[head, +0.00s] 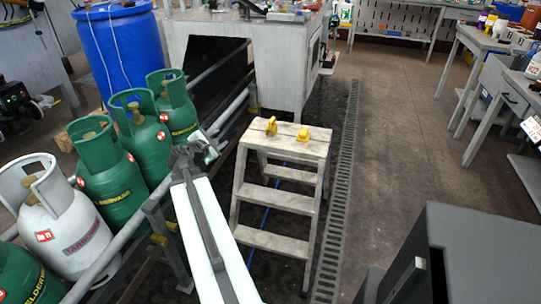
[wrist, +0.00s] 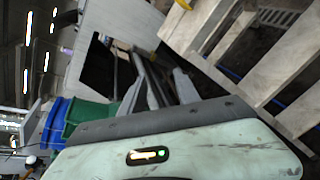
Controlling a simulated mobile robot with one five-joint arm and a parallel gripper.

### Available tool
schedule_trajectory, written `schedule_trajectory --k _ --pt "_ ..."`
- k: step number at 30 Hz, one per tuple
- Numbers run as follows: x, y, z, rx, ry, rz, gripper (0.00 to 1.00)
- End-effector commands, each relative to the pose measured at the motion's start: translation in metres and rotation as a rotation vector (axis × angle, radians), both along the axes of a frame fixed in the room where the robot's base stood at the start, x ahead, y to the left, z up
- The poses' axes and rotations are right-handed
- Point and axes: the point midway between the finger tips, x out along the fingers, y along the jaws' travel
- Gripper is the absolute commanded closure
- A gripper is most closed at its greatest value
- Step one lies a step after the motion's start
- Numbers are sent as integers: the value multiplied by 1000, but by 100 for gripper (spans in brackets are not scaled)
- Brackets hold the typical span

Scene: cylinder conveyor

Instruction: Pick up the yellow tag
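Two small yellow pieces lie on the top board of the wooden step stool in the head view. The left one (head: 271,126) stands near the board's left end and the right one (head: 304,134) lies near its right end. I cannot tell which of them is the tag. Part of a yellow piece (wrist: 184,4) shows at the top edge of the wrist view. My gripper (head: 205,150) is at the far end of my pale arm, left of the stool and apart from the yellow pieces. Its fingers are too unclear to tell open from shut.
The step stool (head: 278,198) stands right of my arm. Green cylinders (head: 105,175) and a white cylinder (head: 70,225) line the conveyor at left. A blue barrel (head: 115,45) and a workbench (head: 245,30) are behind.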

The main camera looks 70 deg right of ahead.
Motion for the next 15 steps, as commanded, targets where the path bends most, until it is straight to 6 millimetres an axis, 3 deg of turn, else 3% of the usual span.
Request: schedule_trajectory --k 1,3,6,9,15 --pt "-36 -36 -30 -90 143 10 62" --pt "-75 -70 -30 -190 348 35 62" --pt "-114 -100 -30 -276 586 59 62" --pt "-135 -113 -28 -316 727 73 62" --pt "-141 -120 -21 -330 784 80 62"
